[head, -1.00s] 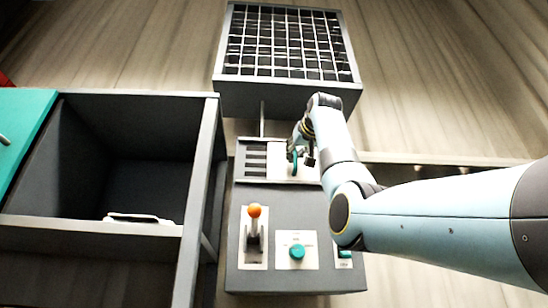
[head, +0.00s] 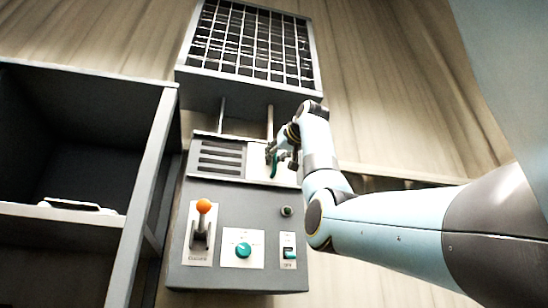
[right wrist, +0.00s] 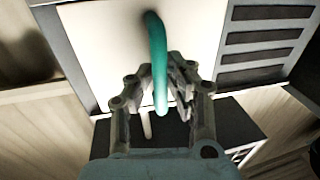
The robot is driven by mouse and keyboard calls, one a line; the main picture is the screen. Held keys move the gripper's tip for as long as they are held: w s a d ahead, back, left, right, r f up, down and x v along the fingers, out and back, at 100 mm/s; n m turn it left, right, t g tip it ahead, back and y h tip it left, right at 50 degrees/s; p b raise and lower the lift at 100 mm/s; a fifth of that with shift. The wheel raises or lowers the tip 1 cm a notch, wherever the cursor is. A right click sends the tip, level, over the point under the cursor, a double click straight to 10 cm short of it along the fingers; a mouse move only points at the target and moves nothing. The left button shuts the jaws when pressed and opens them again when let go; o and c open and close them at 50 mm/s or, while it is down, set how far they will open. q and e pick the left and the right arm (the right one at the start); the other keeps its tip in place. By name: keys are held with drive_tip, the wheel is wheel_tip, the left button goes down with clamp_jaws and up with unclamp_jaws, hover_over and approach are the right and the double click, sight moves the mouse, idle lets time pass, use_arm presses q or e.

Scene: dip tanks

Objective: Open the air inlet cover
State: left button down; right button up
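The air inlet cover (head: 257,168) is a pale sliding panel at the top of the grey control box, right of the dark inlet slats (head: 220,158). In the right wrist view the cover (right wrist: 105,40) fills the upper left, with the slats (right wrist: 262,40) bare to its right. A curved teal handle (head: 279,167) stands out from the cover. My right gripper (head: 272,152) is at this handle. In the right wrist view its fingers (right wrist: 161,78) close on both sides of the teal handle (right wrist: 157,35). My left gripper is not in view.
The box (head: 240,278) also carries an orange-knobbed lever (head: 204,207), a teal knob (head: 243,250) and a teal switch (head: 290,254). A large grid-covered grey unit (head: 250,95) stands behind it. An open grey tank frame (head: 150,180) stands close on the left.

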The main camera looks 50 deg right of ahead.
drive_tip(key=shift+o, duration=1.4)
drive_tip(key=shift+r, duration=0.15)
drive_tip(key=shift+s, duration=0.1)
drive_tip(key=v, duration=1.2)
